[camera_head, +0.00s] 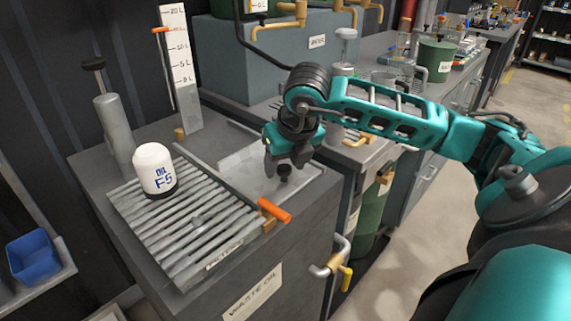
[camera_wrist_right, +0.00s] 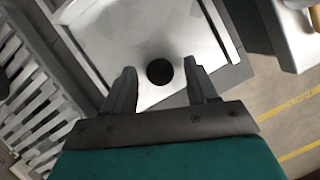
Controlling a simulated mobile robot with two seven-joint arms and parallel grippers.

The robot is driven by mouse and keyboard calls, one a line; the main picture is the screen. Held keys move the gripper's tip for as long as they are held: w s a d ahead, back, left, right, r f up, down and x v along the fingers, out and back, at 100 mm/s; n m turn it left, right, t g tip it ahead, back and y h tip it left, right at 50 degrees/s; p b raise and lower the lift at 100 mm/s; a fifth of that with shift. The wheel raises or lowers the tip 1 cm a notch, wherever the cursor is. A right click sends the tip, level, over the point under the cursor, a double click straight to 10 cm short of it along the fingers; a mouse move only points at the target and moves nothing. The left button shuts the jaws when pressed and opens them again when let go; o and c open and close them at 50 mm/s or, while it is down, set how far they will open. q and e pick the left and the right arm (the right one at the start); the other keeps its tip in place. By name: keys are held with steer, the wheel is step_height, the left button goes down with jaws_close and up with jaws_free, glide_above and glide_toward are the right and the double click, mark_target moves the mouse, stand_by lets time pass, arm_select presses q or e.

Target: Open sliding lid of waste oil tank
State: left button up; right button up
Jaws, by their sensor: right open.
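The waste oil tank (camera_head: 262,292) is a dark grey cabinet labelled "WASTE OIL". Its lid is a flat pale metal plate (camera_head: 240,168) on top, beside the slatted drain grate; it also shows in the right wrist view (camera_wrist_right: 190,35). A dark round knob (camera_wrist_right: 159,71) sits near the plate's near edge. My right gripper (camera_head: 284,166) is above this end of the plate, pointing down. In the right wrist view its open fingers (camera_wrist_right: 162,78) stand on either side of the knob, with visible gaps. Contact with the knob cannot be told. My left gripper is not in view.
A white oil filter (camera_head: 156,170) stands on the slatted grate (camera_head: 185,228). An orange handle (camera_head: 274,210) lies by the grate's right corner. A grey pump cylinder (camera_head: 116,135) and level gauge (camera_head: 180,70) stand behind. A pipe with a yellow valve (camera_head: 346,278) sticks out at the front.

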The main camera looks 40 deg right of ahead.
steer(key=shift+f, duration=0.15)
steer(key=shift+c, duration=0.4)
jaws_close()
